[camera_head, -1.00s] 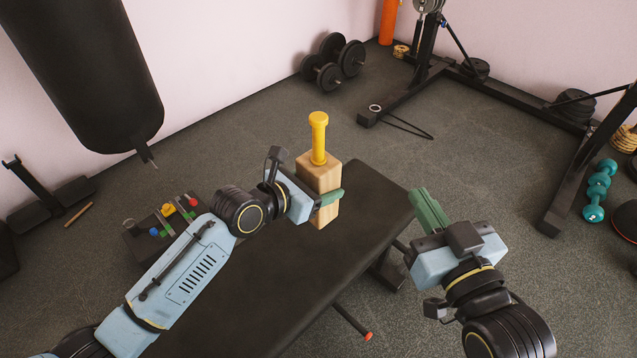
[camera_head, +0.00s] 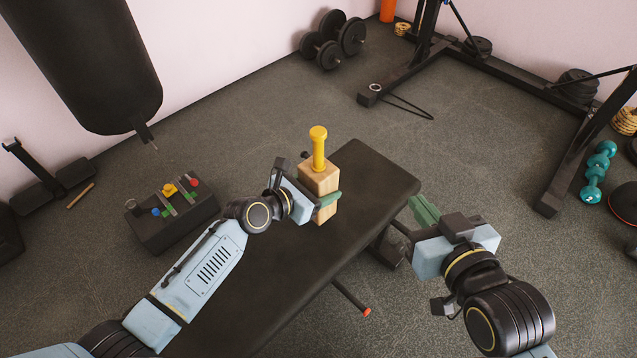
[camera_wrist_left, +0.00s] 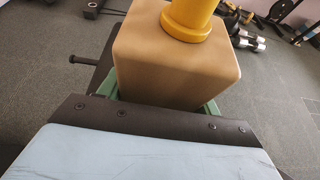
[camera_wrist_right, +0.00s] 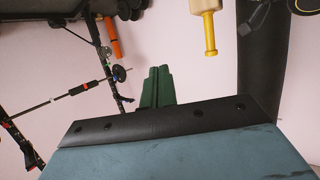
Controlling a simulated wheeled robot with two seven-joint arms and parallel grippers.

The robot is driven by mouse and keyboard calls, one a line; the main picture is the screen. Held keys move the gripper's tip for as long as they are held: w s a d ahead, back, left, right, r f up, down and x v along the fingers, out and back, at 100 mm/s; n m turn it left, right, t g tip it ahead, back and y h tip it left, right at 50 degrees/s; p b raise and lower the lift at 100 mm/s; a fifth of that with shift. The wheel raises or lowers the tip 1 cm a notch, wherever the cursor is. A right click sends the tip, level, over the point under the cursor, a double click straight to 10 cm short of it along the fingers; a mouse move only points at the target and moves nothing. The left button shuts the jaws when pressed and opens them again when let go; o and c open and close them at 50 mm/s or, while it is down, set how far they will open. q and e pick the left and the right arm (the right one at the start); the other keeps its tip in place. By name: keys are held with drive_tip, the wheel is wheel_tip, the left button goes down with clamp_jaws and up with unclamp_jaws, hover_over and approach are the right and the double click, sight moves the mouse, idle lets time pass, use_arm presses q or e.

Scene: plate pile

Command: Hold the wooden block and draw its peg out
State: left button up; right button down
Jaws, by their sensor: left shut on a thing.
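The wooden block (camera_head: 318,179) stands upright over the black bench (camera_head: 258,268) in the head view. I cannot tell whether it touches the bench. The yellow peg (camera_head: 318,150) with its round head rises from the block's top. My left gripper (camera_head: 325,203) is shut on the block from the left, its green fingers around the sides. The left wrist view shows the block (camera_wrist_left: 170,62) and the peg's lower part (camera_wrist_left: 188,18). My right gripper (camera_head: 424,210) is empty, its fingers together, right of the bench. The right wrist view shows the peg (camera_wrist_right: 210,35) apart from those fingers (camera_wrist_right: 158,85).
A dark box with coloured knobs (camera_head: 172,222) sits on the floor left of the bench. A punching bag (camera_head: 95,60) hangs at the upper left. Black dumbbells (camera_head: 333,40), a rack (camera_head: 420,60) and teal dumbbells (camera_head: 598,172) stand farther off. Space above the peg is clear.

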use_arm(q)
drive_tip(key=shift+f+b, duration=0.2)
drive_tip(key=shift+b, duration=0.1)
drive_tip(key=shift+f+b, duration=0.25)
drive_tip(key=shift+b, duration=0.05)
drive_tip(key=shift+f+b, duration=0.25)
drive_tip(key=shift+b, duration=0.05)
drive_tip(key=shift+f, duration=0.25)
use_arm(e)
wheel_tip(320, 180, up, 10)
drive_tip(key=a+t+y, duration=0.1)
drive_tip(key=t+y, duration=0.1)
drive_tip(key=t, duration=0.4)
drive_tip(key=shift+w+a+f, duration=0.15)
drive_tip(key=shift+a, duration=0.25)
use_arm(q)
drive_tip(key=shift+f+b, duration=0.2)
drive_tip(key=shift+b, duration=0.15)
use_arm(e)
drive_tip(key=shift+f, duration=0.15)
